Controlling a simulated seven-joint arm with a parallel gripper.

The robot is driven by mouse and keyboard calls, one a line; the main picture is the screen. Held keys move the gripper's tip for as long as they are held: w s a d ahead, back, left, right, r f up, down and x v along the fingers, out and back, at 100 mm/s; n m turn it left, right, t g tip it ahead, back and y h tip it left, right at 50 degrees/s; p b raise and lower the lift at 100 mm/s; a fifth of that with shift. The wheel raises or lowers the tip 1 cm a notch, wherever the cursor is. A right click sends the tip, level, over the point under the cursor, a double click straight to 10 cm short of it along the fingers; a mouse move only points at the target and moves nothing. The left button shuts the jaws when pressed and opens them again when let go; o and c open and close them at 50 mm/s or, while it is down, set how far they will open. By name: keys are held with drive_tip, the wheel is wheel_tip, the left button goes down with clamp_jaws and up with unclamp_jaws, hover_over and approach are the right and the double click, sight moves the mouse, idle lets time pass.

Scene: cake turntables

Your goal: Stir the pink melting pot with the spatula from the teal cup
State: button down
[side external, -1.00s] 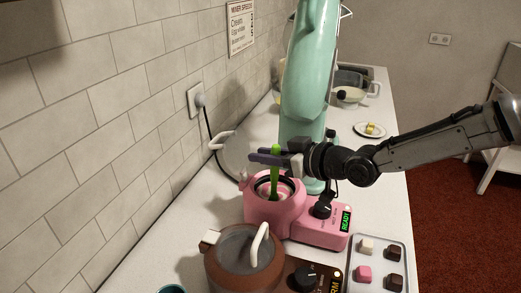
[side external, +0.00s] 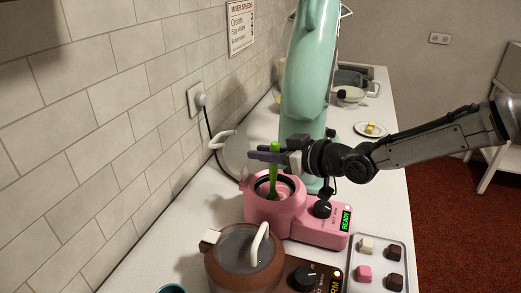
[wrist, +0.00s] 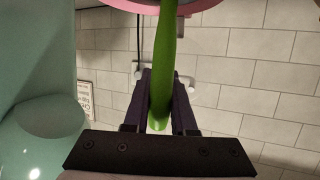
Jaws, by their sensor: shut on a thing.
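The pink melting pot (side external: 286,212) stands on the counter in the middle of the side view, with a dark inner rim and pale pink contents. Its base has a black knob and a display reading READY. My gripper (side external: 268,155) is above the pot, shut on the green spatula (side external: 274,172). The spatula stands nearly upright with its lower end inside the pot. In the wrist view the green handle (wrist: 163,70) lies between the fingers (wrist: 160,100), and part of the pot's pink rim (wrist: 205,5) shows at the top. The teal cup (side external: 171,289) is mostly cut off at the bottom edge.
A tray of coloured cubes (side external: 379,264) lies at right. A large mint-green mixer (side external: 308,80) stands close behind my gripper. A plate (side external: 370,130) sits farther back. The tiled wall is at left.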

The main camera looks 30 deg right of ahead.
drive_tip(key=shift+w+d, duration=0.4)
drive_tip(key=shift+r, duration=2.65)
